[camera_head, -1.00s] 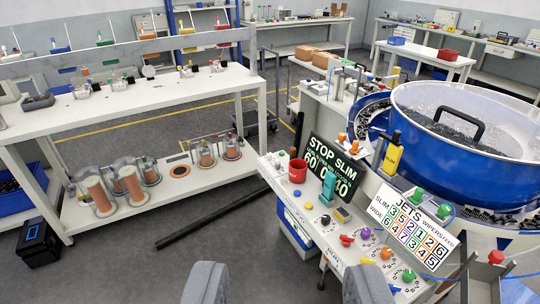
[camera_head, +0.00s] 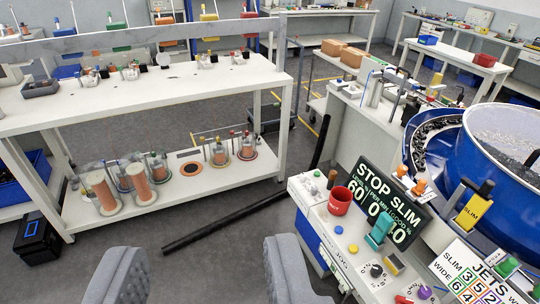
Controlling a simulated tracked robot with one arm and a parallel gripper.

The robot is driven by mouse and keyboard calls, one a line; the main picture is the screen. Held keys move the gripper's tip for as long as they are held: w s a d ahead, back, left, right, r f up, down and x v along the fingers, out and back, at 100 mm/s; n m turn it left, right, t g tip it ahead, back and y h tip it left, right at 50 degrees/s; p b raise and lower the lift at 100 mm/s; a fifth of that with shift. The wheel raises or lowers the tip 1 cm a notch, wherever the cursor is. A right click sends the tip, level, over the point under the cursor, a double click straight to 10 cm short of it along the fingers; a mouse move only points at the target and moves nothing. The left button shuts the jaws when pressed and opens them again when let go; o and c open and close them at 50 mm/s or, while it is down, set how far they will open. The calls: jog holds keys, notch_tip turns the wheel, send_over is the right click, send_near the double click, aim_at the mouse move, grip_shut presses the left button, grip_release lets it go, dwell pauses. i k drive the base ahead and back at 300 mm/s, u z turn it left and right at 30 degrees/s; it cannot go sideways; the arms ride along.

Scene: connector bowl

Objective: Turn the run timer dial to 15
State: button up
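The control panel (camera_head: 340,262) slopes at the lower right, partly cut off by the bottom edge. On it a black dial (camera_head: 376,270) sits on a white round scale, with a purple knob (camera_head: 424,291) and a red knob (camera_head: 403,300) near it. I cannot read which one is labelled run timer, nor any dial's setting. My gripper (camera_head: 205,262) shows as two grey fingers at the bottom, wide apart and empty. It is left of the panel, and its right finger appears close to the panel's left edge in the picture.
A red cup (camera_head: 339,203), a teal part (camera_head: 380,229) and a STOP SLIM display (camera_head: 378,205) stand on the panel's upper part. A blue bowl (camera_head: 480,170) is at right. A white shelf table (camera_head: 150,105) stands left, and a black bar (camera_head: 225,226) lies on the floor.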

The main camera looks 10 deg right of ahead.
aim_at(303, 177)
jog(key=u, duration=0.1)
jog(key=i, duration=1.35)
jog(key=z, duration=0.8)
jog(key=i, duration=0.7)
jog(key=z, duration=0.5)
